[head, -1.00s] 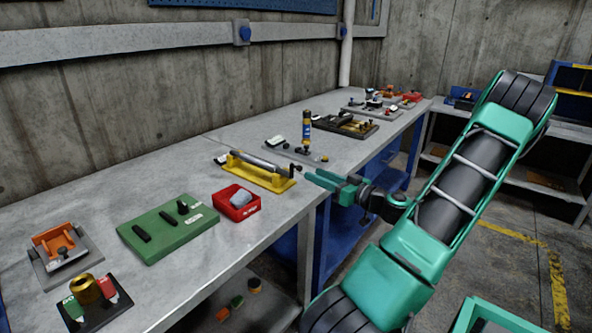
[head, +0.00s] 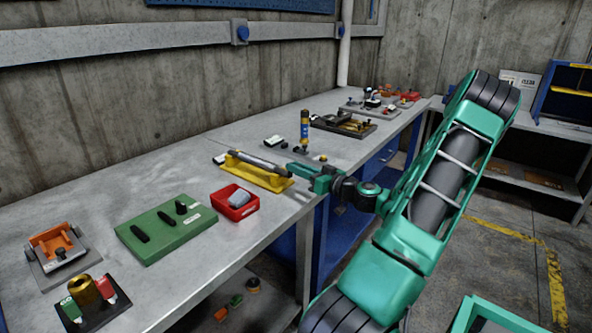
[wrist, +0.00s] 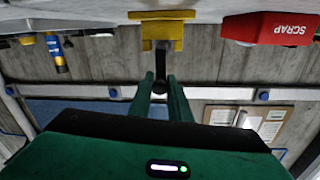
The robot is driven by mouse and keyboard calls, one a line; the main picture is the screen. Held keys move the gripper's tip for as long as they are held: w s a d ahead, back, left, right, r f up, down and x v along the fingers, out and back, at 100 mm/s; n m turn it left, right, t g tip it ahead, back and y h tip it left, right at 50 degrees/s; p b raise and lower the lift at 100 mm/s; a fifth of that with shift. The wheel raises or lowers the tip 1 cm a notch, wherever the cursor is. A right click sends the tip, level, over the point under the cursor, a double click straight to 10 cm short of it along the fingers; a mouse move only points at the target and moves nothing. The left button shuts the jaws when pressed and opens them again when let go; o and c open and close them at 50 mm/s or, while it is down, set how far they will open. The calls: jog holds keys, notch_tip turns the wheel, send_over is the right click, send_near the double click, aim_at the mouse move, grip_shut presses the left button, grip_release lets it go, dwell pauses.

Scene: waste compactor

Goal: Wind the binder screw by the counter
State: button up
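A yellow stand (head: 257,172) on the workbench carries a grey rod-like screw (head: 262,160) lying lengthwise; I take this as the binder screw. Its right end is hidden behind my gripper (head: 298,170) in the head view. The wrist view is upside down and shows the yellow stand (wrist: 155,32) at the top, with a dark end piece (wrist: 160,62) below it. My gripper (wrist: 160,77) has its two green fingers apart, with the dark piece between or just beyond their tips. I cannot tell whether they touch it. I cannot make out a counter.
A red bin (head: 235,203) marked SCRAP stands just left of the stand. A green block (head: 167,228) lies further left. A blue-and-yellow upright tool (head: 304,132) stands behind my gripper. Several fixtures sit at the far end. The bench front edge runs below my arm.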

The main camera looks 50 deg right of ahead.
jog(key=shift+d, duration=0.15)
grip_shut()
jog(key=shift+m, duration=0.4)
jog(key=m, duration=0.1)
jog(key=d+m, duration=0.1)
jog(key=m, duration=0.1)
jog(key=shift+f, duration=0.15)
jog(key=m, duration=0.1)
jog(key=d+m, duration=0.1)
jog(key=m, duration=0.1)
jog(key=f+m, duration=0.1)
jog(key=m, duration=0.1)
jog(key=shift+w+d+g, duration=0.1)
jog(key=shift+d+g, duration=0.2)
jog(key=shift+d, duration=0.1)
jog(key=m, duration=0.1)
jog(key=f+m, duration=0.1)
jog(key=m, duration=0.1)
jog(key=d+m, duration=0.1)
jog(key=shift+f+m+y, duration=0.25)
jog(key=shift+m+y, duration=0.05)
jog(key=shift+f+m, duration=0.35)
jog(key=shift+m, duration=0.55)
jog(key=shift+f+m, duration=0.3)
jog(key=shift+m, duration=0.6)
jog(key=shift+d, duration=0.1)
